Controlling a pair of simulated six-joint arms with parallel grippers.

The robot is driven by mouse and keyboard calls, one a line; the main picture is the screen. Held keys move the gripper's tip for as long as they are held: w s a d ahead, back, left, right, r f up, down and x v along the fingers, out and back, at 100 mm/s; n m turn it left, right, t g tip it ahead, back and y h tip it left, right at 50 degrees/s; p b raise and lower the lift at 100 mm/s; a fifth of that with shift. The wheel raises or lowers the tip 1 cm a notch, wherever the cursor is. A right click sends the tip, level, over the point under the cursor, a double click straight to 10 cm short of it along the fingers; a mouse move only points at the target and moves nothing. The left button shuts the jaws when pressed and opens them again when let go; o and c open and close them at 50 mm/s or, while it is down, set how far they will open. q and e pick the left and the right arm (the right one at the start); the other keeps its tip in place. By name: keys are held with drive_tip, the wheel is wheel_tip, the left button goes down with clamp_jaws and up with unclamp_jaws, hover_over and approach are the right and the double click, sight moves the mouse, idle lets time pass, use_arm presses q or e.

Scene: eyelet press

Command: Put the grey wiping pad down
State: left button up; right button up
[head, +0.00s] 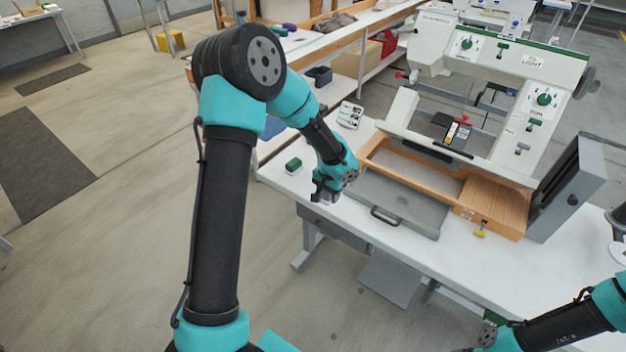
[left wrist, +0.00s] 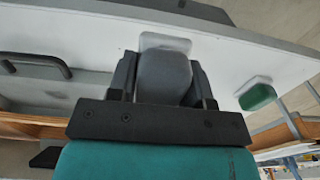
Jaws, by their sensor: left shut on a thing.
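The grey wiping pad (left wrist: 163,75) is between the two fingers of my left gripper (left wrist: 163,88) in the left wrist view, and the gripper is shut on it. A pale base (left wrist: 165,42) shows just beyond the pad's grey back, over the white table. In the head view my left gripper (head: 326,192) is low near the table's front left edge, left of the grey drawer-like tray. The pad is mostly hidden there, and I cannot tell whether it touches the table. My right gripper (head: 486,338) is partly in view at the bottom right; its fingers are cut off.
A green pad with a pale base (head: 293,165) lies left of my left gripper; it also shows in the left wrist view (left wrist: 257,95). The grey tray with a handle (head: 400,205) lies to the right, before the large press (head: 490,75). Bare white table (head: 480,255) lies front right.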

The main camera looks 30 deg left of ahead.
use_arm(q)
drive_tip(key=s, duration=0.1)
drive_tip(key=s+a, duration=0.1)
drive_tip(key=s, duration=0.1)
drive_tip(key=shift+s+a+f, duration=0.2)
drive_tip(key=shift+a, duration=0.1)
drive_tip(key=w+a, duration=0.2)
drive_tip(key=w, duration=0.2)
drive_tip(key=w+a+f, duration=0.1)
drive_tip(key=w+a, duration=0.2)
drive_tip(key=w, duration=0.1)
drive_tip(key=w+a, duration=0.3)
drive_tip(key=w, duration=0.2)
drive_tip(key=shift+f, duration=0.2)
drive_tip(key=shift+w+a, duration=0.15)
drive_tip(key=shift+w+a+f, duration=0.1)
drive_tip(key=shift+w+f, duration=0.05)
drive_tip(key=shift+f, duration=1.65)
drive_tip(key=shift+f, duration=0.15)
